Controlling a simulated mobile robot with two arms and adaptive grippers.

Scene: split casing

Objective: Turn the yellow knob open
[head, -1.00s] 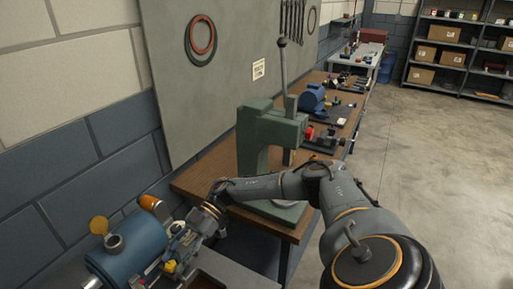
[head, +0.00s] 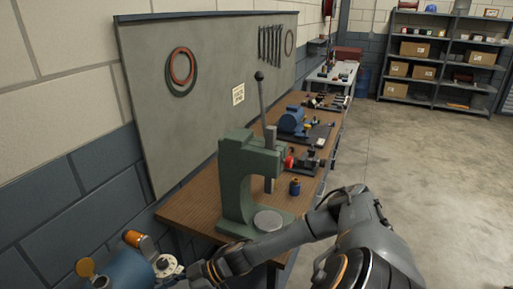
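The small yellow knob does not show now; the part of the blue machine where it showed earlier is below the picture's bottom edge. The blue cylindrical machine (head: 125,272) is at the lower left, cut off by that edge, with an amber disc (head: 86,267) and an orange cylindrical part (head: 134,238) on top. My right arm reaches in from the lower right, and its gripper (head: 178,277) is at the machine's right side, mostly cut off. I cannot tell whether its fingers are open or touch anything. My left gripper is not in view.
A green press (head: 236,185) with a tall lever stands on the wooden bench (head: 190,208) just behind my arm. A small blue bottle (head: 295,187) and a blue motor (head: 292,120) are farther along. Open concrete floor (head: 420,170) lies to the right.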

